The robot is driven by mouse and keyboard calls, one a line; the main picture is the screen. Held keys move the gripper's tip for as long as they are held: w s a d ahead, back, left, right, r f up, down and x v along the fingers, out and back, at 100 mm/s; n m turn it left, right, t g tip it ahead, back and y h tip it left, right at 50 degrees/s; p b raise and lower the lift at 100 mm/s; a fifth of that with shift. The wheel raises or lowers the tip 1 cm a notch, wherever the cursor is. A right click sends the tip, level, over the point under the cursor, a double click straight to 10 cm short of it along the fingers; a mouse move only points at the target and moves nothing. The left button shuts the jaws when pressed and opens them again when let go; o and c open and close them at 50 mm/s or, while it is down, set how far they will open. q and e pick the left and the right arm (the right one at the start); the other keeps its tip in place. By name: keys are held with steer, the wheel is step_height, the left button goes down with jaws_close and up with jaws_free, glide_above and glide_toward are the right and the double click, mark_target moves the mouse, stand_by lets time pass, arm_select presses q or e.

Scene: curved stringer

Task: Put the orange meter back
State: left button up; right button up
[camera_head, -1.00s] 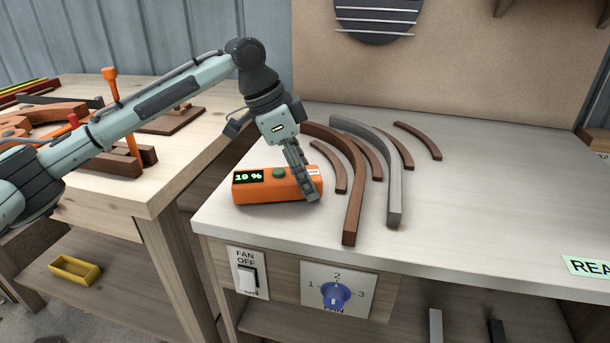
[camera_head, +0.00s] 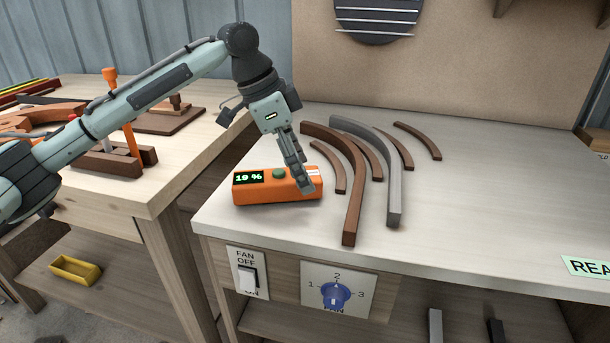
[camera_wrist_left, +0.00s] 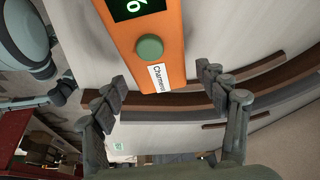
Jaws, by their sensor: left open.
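The orange meter (camera_head: 262,190) lies on the light workbench near its front left corner, its display reading 19 %, with a green button beside it. It also shows in the left wrist view (camera_wrist_left: 172,58), with a white label at its near end. My left gripper (camera_head: 306,190) is over the meter's right end. In the left wrist view the open fingers (camera_wrist_left: 160,78) stand apart on either side of the meter's labelled end. I cannot tell whether they touch it. My right gripper is not in view.
Curved brown strips (camera_head: 354,205) and a grey curved strip (camera_head: 393,205) lie just right of the meter. The bench's right side is mostly clear. A fan switch (camera_head: 247,279) and blue knob (camera_head: 335,295) are on the front. A second table (camera_head: 185,150) with clamps stands left.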

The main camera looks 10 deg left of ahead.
mark_target(280, 171)
arm_select(q)
steer(key=v, duration=0.9)
steer(key=shift+a+r, duration=0.1)
steer(key=shift+r, duration=0.3)
steer(key=shift+s, duration=0.1)
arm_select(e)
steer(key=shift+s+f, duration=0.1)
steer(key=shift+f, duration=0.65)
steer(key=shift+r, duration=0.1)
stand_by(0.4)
